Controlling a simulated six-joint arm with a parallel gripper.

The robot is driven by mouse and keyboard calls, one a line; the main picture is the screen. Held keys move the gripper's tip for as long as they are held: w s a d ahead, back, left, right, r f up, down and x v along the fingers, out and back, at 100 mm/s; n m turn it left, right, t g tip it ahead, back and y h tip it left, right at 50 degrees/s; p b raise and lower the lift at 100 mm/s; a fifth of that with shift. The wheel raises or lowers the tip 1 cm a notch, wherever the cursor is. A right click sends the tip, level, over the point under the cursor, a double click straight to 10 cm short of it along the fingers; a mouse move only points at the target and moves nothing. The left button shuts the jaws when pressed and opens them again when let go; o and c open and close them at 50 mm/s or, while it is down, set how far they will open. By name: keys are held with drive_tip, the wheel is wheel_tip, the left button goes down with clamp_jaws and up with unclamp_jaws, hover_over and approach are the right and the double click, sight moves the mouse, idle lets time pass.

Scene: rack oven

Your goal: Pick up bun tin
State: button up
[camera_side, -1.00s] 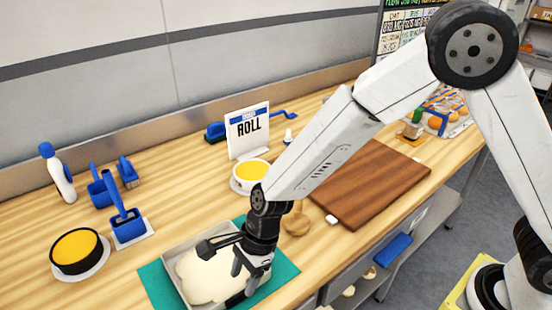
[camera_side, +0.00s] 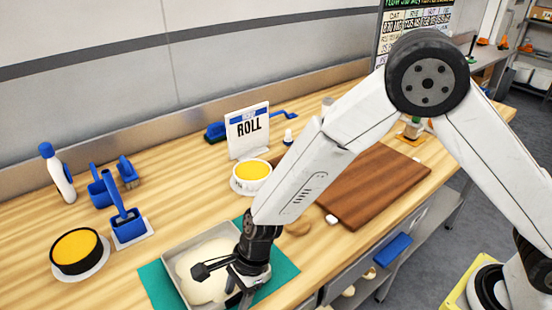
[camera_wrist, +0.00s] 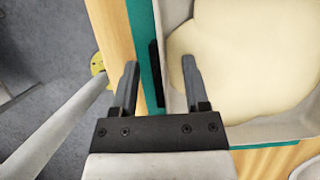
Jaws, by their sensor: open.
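The bun tin is a pale grey rectangular tray (camera_side: 196,240) with a large cream dough mass (camera_side: 195,270) in it, lying on a green mat (camera_side: 285,272). My gripper (camera_side: 238,292) is open at the tin's near right side and hides part of it. In the wrist view, the two fingers of my gripper (camera_wrist: 159,63) are apart, with the tin's edge (camera_wrist: 172,12) and a black strip (camera_wrist: 153,75) between them. The right finger overlaps the dough side; the left one is over the mat's outer side. I cannot tell whether either finger touches the tin.
A yellow-topped white bowl (camera_side: 252,174), a ROLL sign (camera_side: 248,132) and a brown board (camera_side: 375,185) stand behind and right. Blue tools (camera_side: 123,220) and a yellow-topped black round container (camera_side: 77,250) stand left. The counter's front edge is close to the tin.

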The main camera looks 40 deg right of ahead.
idle(0.3)
clamp_jaws()
idle(1.3)
